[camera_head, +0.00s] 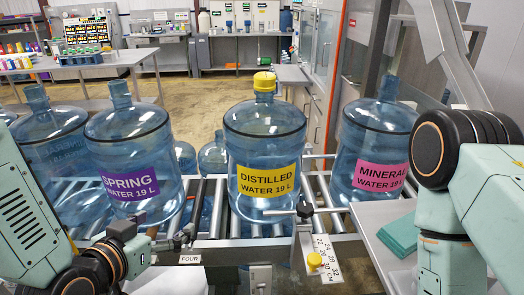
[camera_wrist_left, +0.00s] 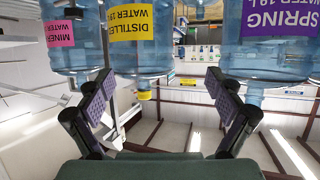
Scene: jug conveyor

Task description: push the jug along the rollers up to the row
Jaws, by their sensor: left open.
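Large blue water jugs stand upright on the rollers (camera_head: 213,215). The spring jug (camera_head: 105,150) has a purple label and no cap, and another uncapped jug (camera_head: 48,150) is partly hidden behind its left side. The distilled jug (camera_head: 265,135) has a yellow label and yellow cap. The mineral jug (camera_head: 378,140) has a pink label and stands at the right. My left gripper (camera_head: 133,240) is low in front of the spring jug. In the left wrist view, which is upside down, its fingers (camera_wrist_left: 160,95) are spread and empty, with jugs beyond. My right gripper is out of view.
A rail with a "FOUR" tag (camera_head: 190,259) runs along the front of the rollers. A ruler plate with a yellow knob (camera_head: 314,261) and a black clamp knob (camera_head: 304,210) stand before the distilled jug. Green pads (camera_head: 402,234) lie on a tray at right. Smaller jugs (camera_head: 213,157) stand behind.

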